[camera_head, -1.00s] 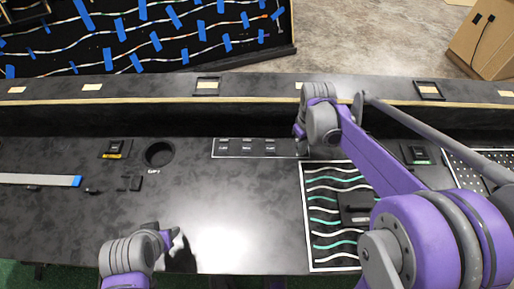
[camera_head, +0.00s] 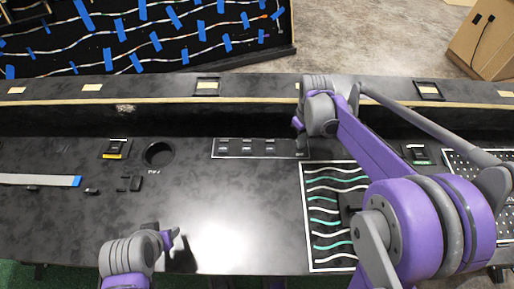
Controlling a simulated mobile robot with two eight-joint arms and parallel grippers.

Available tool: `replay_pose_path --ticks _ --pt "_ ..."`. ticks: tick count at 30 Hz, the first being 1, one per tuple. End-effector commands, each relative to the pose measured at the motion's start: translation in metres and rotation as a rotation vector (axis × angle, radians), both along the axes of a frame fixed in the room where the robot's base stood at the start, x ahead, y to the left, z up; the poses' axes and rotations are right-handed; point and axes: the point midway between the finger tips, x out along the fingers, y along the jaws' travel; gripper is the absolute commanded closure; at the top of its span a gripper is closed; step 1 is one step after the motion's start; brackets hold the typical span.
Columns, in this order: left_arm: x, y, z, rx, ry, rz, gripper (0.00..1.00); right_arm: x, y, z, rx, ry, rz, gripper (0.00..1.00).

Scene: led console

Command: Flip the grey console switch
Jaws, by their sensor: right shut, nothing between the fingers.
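A black console panel with a thin white outline (camera_head: 231,155) lies flat on the console top (camera_head: 225,215), with a row of small grey pieces on it. I cannot tell for sure which piece is the grey switch or how it is set. My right gripper (camera_head: 297,126) is shut and empty, at the panel's right end near its far edge. The wrist hides part of that end, and I cannot tell whether the fingertips touch anything. My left gripper (camera_head: 173,239) is low over the front of the console, apart from the panel; its finger opening is unclear.
A yellow-labelled switch (camera_head: 115,149) and a round hole (camera_head: 159,154) lie left of the panel. A green-labelled switch (camera_head: 418,154) is at the right. A striped wavy-line panel (camera_head: 322,220) lies under my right arm. The console's middle front is bare.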

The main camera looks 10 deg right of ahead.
Motion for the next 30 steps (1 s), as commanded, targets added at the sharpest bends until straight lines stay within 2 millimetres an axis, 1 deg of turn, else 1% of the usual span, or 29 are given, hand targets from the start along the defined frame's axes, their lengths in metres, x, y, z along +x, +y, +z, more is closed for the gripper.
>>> replay_pose_path --ticks 8,11,30 --pt "0.000 0.000 0.000 0.000 0.000 0.000 0.50 -0.001 0.000 0.000 0.000 0.000 0.000 1.00" --pt "0.000 0.000 0.003 0.000 -0.001 0.000 0.50 -0.001 0.000 0.003 0.000 0.000 0.000 1.00" --pt "0.005 0.000 0.040 0.000 -0.013 0.000 0.50 -0.006 0.001 0.054 0.000 0.000 0.000 1.00"
